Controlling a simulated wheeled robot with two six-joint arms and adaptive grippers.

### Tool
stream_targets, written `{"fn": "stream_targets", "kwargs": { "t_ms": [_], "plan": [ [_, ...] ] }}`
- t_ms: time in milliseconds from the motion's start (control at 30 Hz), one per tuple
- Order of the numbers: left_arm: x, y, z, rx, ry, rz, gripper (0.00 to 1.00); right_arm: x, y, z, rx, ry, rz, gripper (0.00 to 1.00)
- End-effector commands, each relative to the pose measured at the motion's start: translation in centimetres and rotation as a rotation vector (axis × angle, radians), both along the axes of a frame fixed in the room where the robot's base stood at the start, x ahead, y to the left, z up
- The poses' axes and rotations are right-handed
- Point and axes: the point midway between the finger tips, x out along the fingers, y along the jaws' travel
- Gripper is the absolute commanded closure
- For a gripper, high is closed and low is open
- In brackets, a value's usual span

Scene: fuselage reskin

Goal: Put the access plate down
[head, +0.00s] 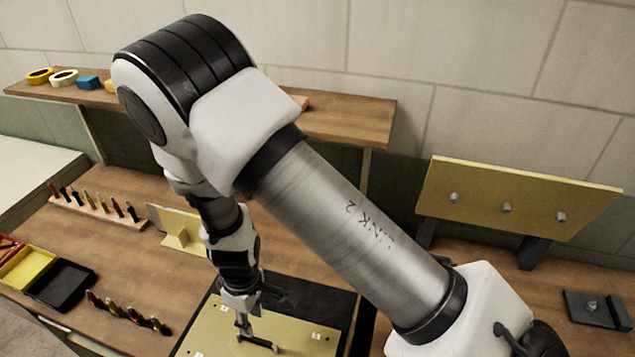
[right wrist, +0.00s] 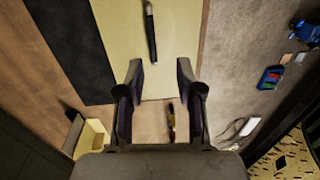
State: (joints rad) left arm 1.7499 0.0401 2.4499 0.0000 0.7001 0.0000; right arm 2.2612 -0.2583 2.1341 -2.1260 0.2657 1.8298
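A flat pale-yellow panel (head: 215,335) lies on a dark mat (head: 345,310) on the bench; it also shows in the right wrist view (right wrist: 180,60). A dark bar (right wrist: 151,35) lies on or is fixed to it. I cannot tell for certain whether this panel is the access plate. A small yellow plate (head: 183,236) with a rib stands behind it to the left. My right gripper (head: 243,322) points down over the panel. In the right wrist view its two fingers (right wrist: 160,80) are apart with nothing held between them. My left gripper is not in view.
A tilted yellow board (head: 515,200) with three pegs stands at the right. A tool rack (head: 95,212), a yellow bin (head: 28,268), a black bin (head: 65,285) and several tools (head: 128,312) sit at the left. A wooden shelf (head: 350,118) runs behind. My right arm hides mid-bench.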

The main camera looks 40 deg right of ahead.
Motion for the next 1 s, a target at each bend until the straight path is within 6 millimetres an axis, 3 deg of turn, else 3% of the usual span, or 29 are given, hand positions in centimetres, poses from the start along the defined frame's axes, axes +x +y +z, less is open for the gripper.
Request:
{"fn": "stream_targets", "kwargs": {
  "t_ms": [200,333,433,533,700,1000],
  "plan": [
    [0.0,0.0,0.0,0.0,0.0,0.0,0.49,-6.6,2.2,-4.5,0.216,0.134,-0.186,0.64],
    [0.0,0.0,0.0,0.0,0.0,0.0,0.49,-9.1,2.3,-7.1,0.291,0.114,-0.332,0.64],
    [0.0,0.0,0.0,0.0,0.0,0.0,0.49,-10.8,0.7,-9.3,0.264,0.062,-0.439,0.64],
    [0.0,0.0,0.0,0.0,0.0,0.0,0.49,-12.9,-2.4,-11.3,0.161,0.009,-0.514,0.64],
    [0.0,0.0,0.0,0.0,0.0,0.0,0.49,-16.1,-6.7,-12.6,-0.018,-0.02,-0.549,0.64],
    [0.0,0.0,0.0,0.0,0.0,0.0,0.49,-16.7,-7.7,-12.8,-0.06,-0.025,-0.546,0.64]
  ]
}}
